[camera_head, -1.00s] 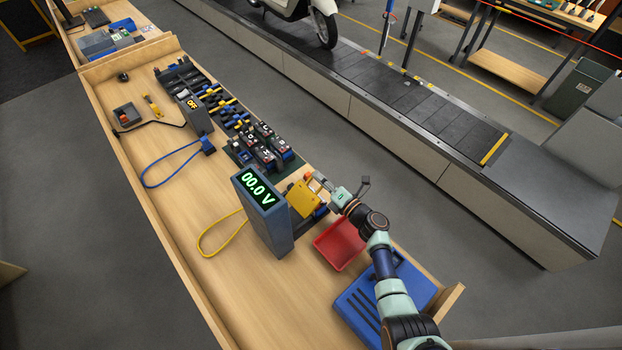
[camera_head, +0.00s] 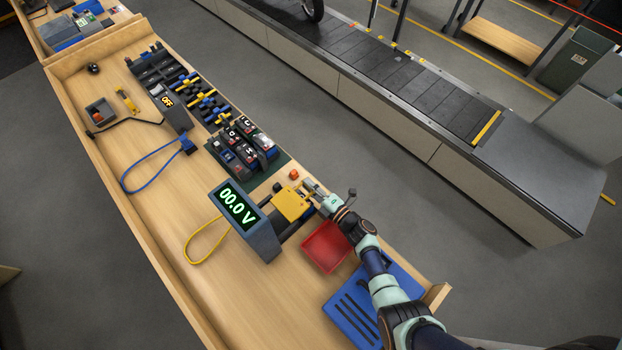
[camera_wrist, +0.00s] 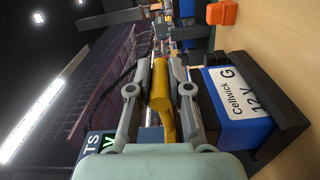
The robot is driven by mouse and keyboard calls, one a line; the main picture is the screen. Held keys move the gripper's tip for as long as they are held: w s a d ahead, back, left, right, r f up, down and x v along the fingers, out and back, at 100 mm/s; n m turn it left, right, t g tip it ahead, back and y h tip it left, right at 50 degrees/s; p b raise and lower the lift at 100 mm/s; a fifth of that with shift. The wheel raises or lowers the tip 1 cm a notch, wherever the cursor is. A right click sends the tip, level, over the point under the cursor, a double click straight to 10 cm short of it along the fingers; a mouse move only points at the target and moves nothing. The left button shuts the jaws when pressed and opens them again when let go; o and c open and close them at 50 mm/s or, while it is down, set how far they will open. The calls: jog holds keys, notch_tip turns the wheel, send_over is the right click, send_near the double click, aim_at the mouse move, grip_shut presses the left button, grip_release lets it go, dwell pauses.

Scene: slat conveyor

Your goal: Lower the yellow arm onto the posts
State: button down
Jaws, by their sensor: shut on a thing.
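The yellow arm (camera_head: 292,204) shows in the head view as a flat yellow plate beside the tester with the green "00.0 V" display (camera_head: 238,206). My gripper (camera_head: 308,192) is at its right end. In the wrist view, my gripper (camera_wrist: 161,85) is shut on the yellow arm's rounded handle (camera_wrist: 161,104), one finger on each side. A blue battery labelled "Cellwick G 12 V" (camera_wrist: 237,101) sits in a dark holder to the right of the fingers. The posts cannot be made out, and I cannot tell whether the arm touches them.
A red tray (camera_head: 325,247) and a blue slotted tray (camera_head: 365,312) lie near my arm. An orange block (camera_head: 294,174) lies just beyond the yellow arm. A yellow cable loop (camera_head: 199,240) is left of the tester. The bench's front left is clear.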

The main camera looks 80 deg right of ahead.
jog(key=c, duration=1.1)
grip_release()
jog(key=shift+r, duration=0.1)
